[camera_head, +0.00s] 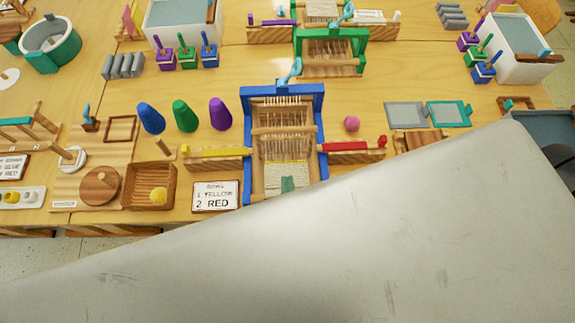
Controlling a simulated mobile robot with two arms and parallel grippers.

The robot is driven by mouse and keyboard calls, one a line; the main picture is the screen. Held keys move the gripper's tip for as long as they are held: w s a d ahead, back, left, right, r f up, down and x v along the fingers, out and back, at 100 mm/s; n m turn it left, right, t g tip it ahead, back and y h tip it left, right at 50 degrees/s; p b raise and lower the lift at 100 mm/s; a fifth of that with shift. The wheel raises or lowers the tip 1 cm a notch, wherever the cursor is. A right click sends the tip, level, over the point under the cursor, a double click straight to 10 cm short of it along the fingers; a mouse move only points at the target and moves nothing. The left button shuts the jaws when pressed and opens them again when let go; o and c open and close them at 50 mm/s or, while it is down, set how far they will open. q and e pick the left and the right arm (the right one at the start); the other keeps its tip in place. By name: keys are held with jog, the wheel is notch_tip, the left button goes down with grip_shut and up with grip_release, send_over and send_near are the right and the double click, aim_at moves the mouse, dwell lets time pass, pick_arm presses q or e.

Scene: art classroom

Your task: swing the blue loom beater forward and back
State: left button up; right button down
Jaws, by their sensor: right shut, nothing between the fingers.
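The blue loom (320,115) stands near the table's front edge, in the middle of the view. Its blue top bar (262,91) spans two blue side posts, and a light-blue piece (291,72) stands up at the bar's top. I cannot tell how far the beater is tilted. A large grey metal part, which looks like my own arm, fills the foreground and hides the area in front of the loom. I cannot make out fingers touching the loom. My left gripper is not in view.
Yellow (217,152) and red (350,146) shuttles rest on wooden holders beside the loom. A yellow-red sign (215,187) stands front left. Blue, green and purple cones (185,116) stand behind left. A pink ball (351,123) lies at right. A green loom (331,35) stands behind.

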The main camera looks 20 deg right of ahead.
aim_at(284, 129)
jog(key=r+p+x, duration=0.1)
jog(key=p+x, duration=0.1)
jog(key=x, duration=0.9)
jog(key=shift+w, duration=0.3)
jog(key=shift+d+p, duration=0.15)
jog(key=shift+p, duration=0.2)
jog(key=p, duration=0.1)
jog(key=w+g+p, duration=0.1)
jog(key=p, duration=0.1)
jog(key=w+p, duration=0.1)
jog(key=p, duration=0.1)
jog(key=shift+d+r+g+y, duration=0.3)
jog(key=shift+r+g, duration=0.1)
jog(key=x, duration=0.2)
jog(key=shift+w, duration=0.3)
jog(key=x, duration=0.2)
jog(key=shift+w+d, duration=0.15)
jog(key=shift+w, duration=0.1)
jog(key=shift+p, duration=0.3)
